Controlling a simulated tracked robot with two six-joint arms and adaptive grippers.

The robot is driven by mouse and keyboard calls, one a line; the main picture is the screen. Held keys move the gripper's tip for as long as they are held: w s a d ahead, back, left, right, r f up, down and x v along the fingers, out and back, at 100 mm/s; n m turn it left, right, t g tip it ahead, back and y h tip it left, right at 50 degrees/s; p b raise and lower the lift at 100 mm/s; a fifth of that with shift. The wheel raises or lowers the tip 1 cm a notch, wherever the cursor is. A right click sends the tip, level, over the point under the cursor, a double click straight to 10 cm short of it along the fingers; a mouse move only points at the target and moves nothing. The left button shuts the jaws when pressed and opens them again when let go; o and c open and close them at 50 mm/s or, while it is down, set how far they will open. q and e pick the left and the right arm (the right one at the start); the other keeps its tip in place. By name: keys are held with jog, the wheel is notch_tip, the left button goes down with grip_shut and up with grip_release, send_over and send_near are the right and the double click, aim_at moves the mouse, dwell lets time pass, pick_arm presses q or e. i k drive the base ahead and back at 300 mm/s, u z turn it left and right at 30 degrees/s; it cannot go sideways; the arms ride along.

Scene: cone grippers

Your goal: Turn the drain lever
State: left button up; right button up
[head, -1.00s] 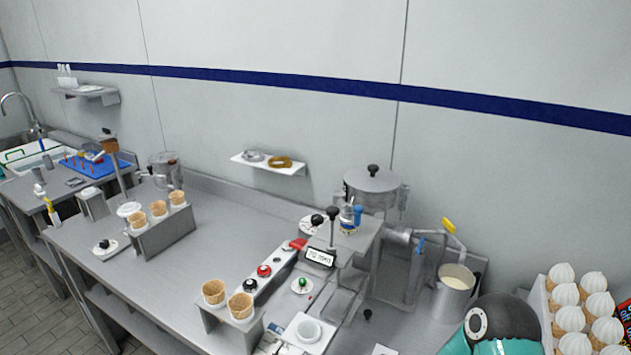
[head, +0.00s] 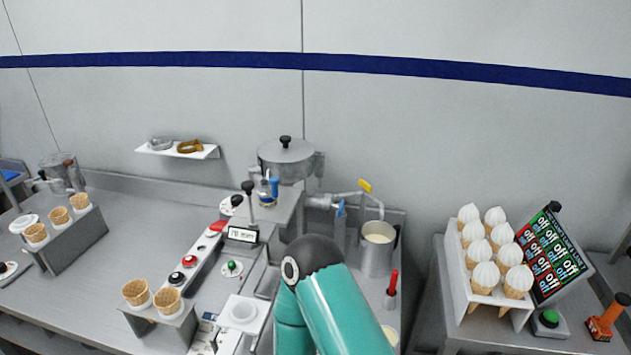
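A metal pipe (head: 322,201) runs from the machine under the lidded pot (head: 287,160) toward a metal pail (head: 377,250) of cream-coloured liquid. A yellow handle (head: 365,186) stands up at the pipe's outlet end, above the pail. A blue handle (head: 341,209) hangs on the pipe just left of it. I cannot tell from the picture which of the two is the drain lever. One of my teal arms rises from the bottom middle, its dark joint in front of the machine's lower part. Neither of my grippers shows.
A rack of white-topped cones (head: 466,268) and a sign with rows of "off" (head: 552,255) stand on the right table (head: 450,325). A red-handled tool (head: 392,288) stands right of my arm. Empty cones (head: 137,293) and a button panel (head: 190,262) are left.

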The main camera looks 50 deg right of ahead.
aim_at(365, 187)
jog(key=u, duration=0.45)
jog(key=k, duration=1.9)
jog(key=z, duration=0.9)
jog(key=i, duration=1)
jog(key=u, duration=0.05)
